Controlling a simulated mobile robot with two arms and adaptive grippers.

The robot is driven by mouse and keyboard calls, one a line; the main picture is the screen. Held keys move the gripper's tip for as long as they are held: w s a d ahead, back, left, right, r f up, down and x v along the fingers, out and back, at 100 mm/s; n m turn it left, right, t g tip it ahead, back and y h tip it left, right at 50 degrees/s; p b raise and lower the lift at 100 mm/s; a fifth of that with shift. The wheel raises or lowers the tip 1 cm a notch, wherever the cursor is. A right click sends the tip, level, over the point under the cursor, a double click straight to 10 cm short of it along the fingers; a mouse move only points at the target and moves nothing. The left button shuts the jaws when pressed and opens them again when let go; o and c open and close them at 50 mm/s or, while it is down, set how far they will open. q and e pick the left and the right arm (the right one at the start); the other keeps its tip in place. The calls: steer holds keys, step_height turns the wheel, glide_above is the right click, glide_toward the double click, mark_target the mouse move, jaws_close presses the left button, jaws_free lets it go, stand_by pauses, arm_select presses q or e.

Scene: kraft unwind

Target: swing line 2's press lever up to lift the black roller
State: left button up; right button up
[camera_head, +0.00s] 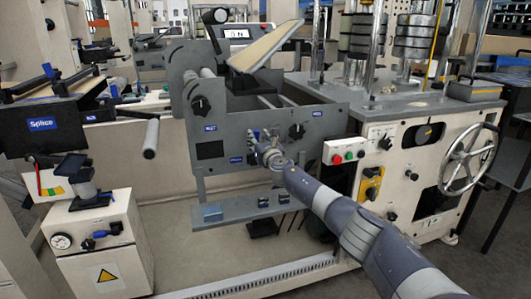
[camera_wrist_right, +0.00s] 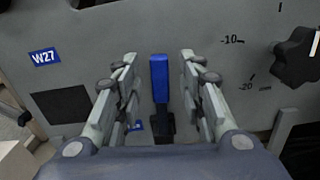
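In the right wrist view a lever with a blue handle (camera_wrist_right: 160,78) and a black base stands upright against the grey machine panel (camera_wrist_right: 75,75). My right gripper (camera_wrist_right: 159,60) is open, with one finger on each side of the blue handle and a visible gap to both. In the head view my right gripper (camera_head: 264,143) reaches to the front of the grey panel (camera_head: 225,135), and its fingers mostly hide the lever. I cannot make out for sure which part is the black roller. My left gripper is not in view.
A black knob (camera_wrist_right: 297,57) with scale marks sits right of the fingers in the wrist view. A small grey shelf (camera_head: 240,209) juts out below the panel. A handwheel (camera_head: 468,160) and push buttons (camera_head: 349,156) are at the right. A Splice unit (camera_head: 42,125) stands at the left.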

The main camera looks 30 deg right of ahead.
steer(key=f+v, duration=0.1)
steer(key=v, duration=0.9)
steer(key=shift+s+a, duration=0.2)
steer(key=shift+s, duration=0.1)
